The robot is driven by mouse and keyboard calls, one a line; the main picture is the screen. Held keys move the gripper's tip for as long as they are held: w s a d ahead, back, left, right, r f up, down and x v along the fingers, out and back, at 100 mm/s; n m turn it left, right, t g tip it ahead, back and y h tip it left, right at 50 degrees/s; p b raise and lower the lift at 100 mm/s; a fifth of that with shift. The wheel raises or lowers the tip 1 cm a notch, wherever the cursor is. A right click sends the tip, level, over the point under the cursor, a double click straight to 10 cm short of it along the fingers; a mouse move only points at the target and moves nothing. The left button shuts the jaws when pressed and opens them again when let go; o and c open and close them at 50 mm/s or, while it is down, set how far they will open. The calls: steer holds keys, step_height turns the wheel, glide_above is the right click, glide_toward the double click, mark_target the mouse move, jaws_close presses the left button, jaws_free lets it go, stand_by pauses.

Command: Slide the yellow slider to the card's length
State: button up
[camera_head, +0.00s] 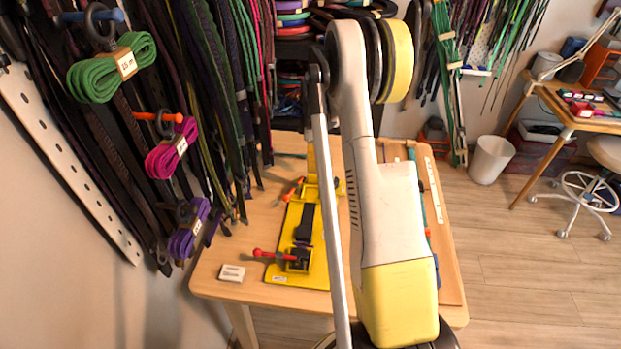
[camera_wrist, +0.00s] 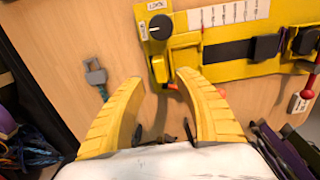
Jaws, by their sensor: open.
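A yellow fixture board (camera_head: 310,275) lies on the wooden table, partly behind my arm. In the wrist view the board (camera_wrist: 240,71) crosses the upper right. A yellow block with a round black knob, apparently the slider (camera_wrist: 156,55), sits at its left end beside a white marked scale strip (camera_wrist: 230,13). My gripper (camera_wrist: 158,80) is open and empty, fingers below the slider and apart from the knob. An orange-red handle (camera_wrist: 174,87) shows by the right finger.
A dark strap (camera_wrist: 227,52) and black clamps (camera_wrist: 264,46) lie along the board. A red clamp handle (camera_head: 268,254) and a white block (camera_head: 232,273) are near its front end. A grey buckle (camera_wrist: 95,75) lies left of my fingers. Cords and straps hang at left.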

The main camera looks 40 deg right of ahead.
mark_target(314, 183)
step_height(314, 183, down, 7)
steer(key=shift+r+b, duration=0.2)
steer(key=shift+b, duration=0.75)
jaws_close()
